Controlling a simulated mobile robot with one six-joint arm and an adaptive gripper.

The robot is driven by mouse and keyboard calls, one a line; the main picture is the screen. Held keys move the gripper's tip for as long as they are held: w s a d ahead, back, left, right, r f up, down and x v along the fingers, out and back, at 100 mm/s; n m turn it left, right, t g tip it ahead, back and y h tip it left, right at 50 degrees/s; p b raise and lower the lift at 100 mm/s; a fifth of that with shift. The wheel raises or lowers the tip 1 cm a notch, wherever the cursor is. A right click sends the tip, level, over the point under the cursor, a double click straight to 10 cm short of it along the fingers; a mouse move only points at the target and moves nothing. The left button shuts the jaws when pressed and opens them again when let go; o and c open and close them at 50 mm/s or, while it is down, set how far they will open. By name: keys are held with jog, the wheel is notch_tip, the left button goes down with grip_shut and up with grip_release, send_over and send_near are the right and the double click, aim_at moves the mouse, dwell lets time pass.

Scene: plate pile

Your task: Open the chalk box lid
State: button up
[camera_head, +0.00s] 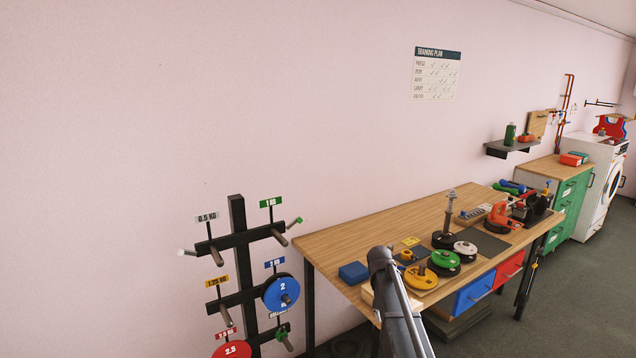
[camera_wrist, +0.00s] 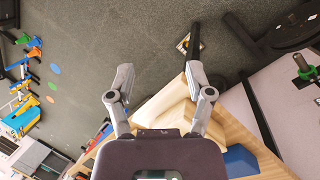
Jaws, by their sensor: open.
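A pale wooden box (camera_wrist: 172,92), which may be the chalk box, sits at the near left corner of the workbench. In the wrist view it lies between and beyond the fingertips of my gripper (camera_wrist: 158,78), which is open. I cannot tell whether the fingers touch it. In the head view a pale wooden edge (camera_head: 367,294) shows just left of my arm, which hides most of it. I cannot make out the lid's edge or any chalk.
A blue box (camera_head: 353,272) lies on the workbench (camera_head: 345,238) beside my arm; it also shows in the wrist view (camera_wrist: 240,160). A plate rack (camera_head: 240,250) stands left of the bench.

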jog(key=s+a+n+t+y, duration=0.1)
jog(key=s+a, duration=0.1)
jog(key=s, duration=0.9)
jog(key=s+a+n+t+y, duration=0.1)
jog(key=s+a+n, duration=0.1)
jog(key=s, duration=0.9)
jog(key=shift+s+f+n+t, duration=0.2)
jog(key=shift+f+n+t, duration=0.1)
jog(key=shift+f+t, duration=0.1)
jog(key=shift+c, duration=0.2)
